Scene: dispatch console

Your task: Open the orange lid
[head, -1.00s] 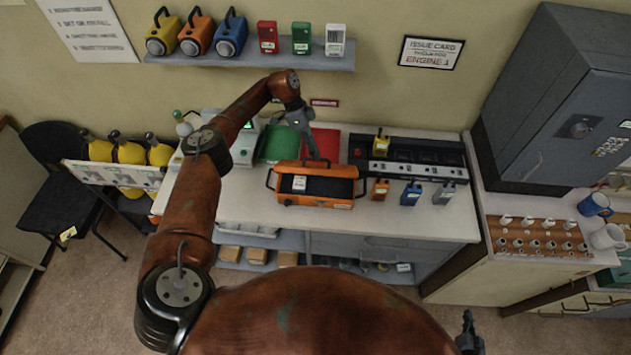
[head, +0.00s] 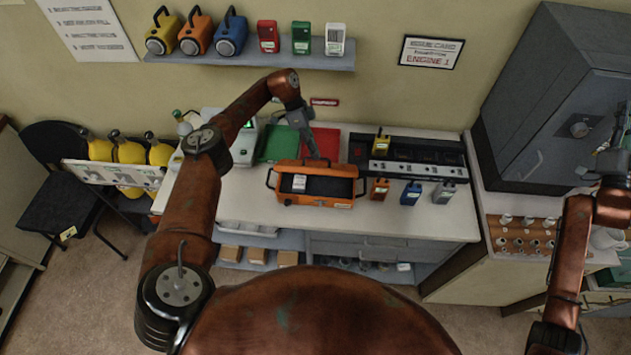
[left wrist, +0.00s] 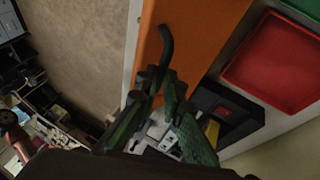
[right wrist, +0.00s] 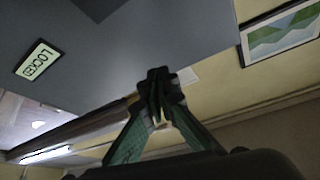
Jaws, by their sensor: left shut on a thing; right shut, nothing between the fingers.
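The orange case (head: 315,200) sits on the white counter, with black handles at its ends. Its orange lid (head: 312,167) stands raised along the rear edge, and a dark inside with a white label shows in front of it. My left gripper (head: 316,154) is at the lid's top edge. In the left wrist view the left gripper (left wrist: 160,85) is shut on the black handle (left wrist: 167,45) of the orange lid (left wrist: 190,35). My right gripper (head: 618,155) is far right, in front of the grey cabinet; in the right wrist view it is shut and empty (right wrist: 158,80).
Red (head: 328,143) and green (head: 278,143) trays lie behind the case. A black charger rack (head: 440,158) and several small radios stand to its right. Lanterns stand on the wall shelf (head: 250,60) above. The grey cabinet (head: 540,90) is at right.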

